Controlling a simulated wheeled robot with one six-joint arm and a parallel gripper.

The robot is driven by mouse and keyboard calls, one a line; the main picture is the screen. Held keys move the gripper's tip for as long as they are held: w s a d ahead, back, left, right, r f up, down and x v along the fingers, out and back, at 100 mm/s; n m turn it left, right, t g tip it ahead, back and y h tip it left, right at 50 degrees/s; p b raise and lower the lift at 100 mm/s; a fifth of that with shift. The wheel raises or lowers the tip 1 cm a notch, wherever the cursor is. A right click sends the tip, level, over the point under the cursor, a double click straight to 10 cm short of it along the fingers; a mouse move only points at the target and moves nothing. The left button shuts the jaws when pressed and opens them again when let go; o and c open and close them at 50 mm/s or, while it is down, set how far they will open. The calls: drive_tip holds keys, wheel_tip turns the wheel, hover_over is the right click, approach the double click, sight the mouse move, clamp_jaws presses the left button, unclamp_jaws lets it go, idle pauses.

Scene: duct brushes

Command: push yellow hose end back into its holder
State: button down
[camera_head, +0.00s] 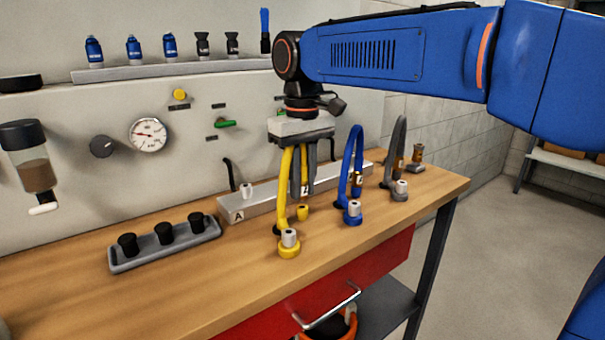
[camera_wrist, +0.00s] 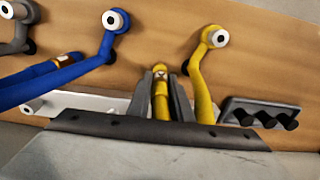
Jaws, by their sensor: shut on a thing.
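My gripper (camera_head: 303,193) points down above the bench, its fingers shut on the yellow hose end (camera_head: 303,212). The end, with a brownish tag and letter, also shows between the fingertips in the wrist view (camera_wrist: 161,85). The yellow hose (camera_head: 282,190) arches up beside the fingers from a yellow base fitting with a white-grey cap (camera_head: 288,245) at the bench front. A long grey rail (camera_head: 262,200), marked A at its left end, lies behind the gripper with a white socket (camera_head: 246,189) on it. I cannot tell whether the end touches the rail.
A blue hose (camera_head: 352,150) and a grey hose (camera_head: 398,140) arch up close to the gripper's right. A tray (camera_head: 145,260) with black cylinders sits to the left. The wall panel with gauge (camera_head: 148,134) stands behind. The bench front left is clear.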

sight(303, 165)
drive_tip(key=shift+f, duration=0.55)
drive_tip(key=shift+f, duration=0.5)
idle(1.7)
drive_tip(key=c, duration=1.5)
unclamp_jaws()
wheel_tip(303, 165, up, 17)
drive_tip(key=shift+r, duration=0.2)
drive_tip(key=s+d+f+m+t, duration=0.15)
drive_tip(key=s+d+f, duration=0.25)
drive_tip(key=d+f, duration=0.4)
drive_tip(key=s+d+f+m+t, duration=0.15)
drive_tip(key=s+d+f, duration=0.3)
drive_tip(key=d, duration=0.45)
drive_tip(key=s+d+f+m, duration=0.1)
drive_tip(key=s+d+f, duration=0.2)
drive_tip(key=f, duration=0.4)
drive_tip(key=s+d+f+m+t, duration=0.1)
drive_tip(key=s+d+f, duration=0.2)
drive_tip(key=s+f, duration=0.2)
drive_tip(key=s+d+f+m, duration=0.1)
drive_tip(key=s+d+f, duration=0.3)
drive_tip(key=f, duration=0.5)
drive_tip(key=shift+s+f+m+t, duration=0.1)
drive_tip(key=shift+f+m+t, duration=0.25)
drive_tip(key=shift+m+t, duration=0.05)
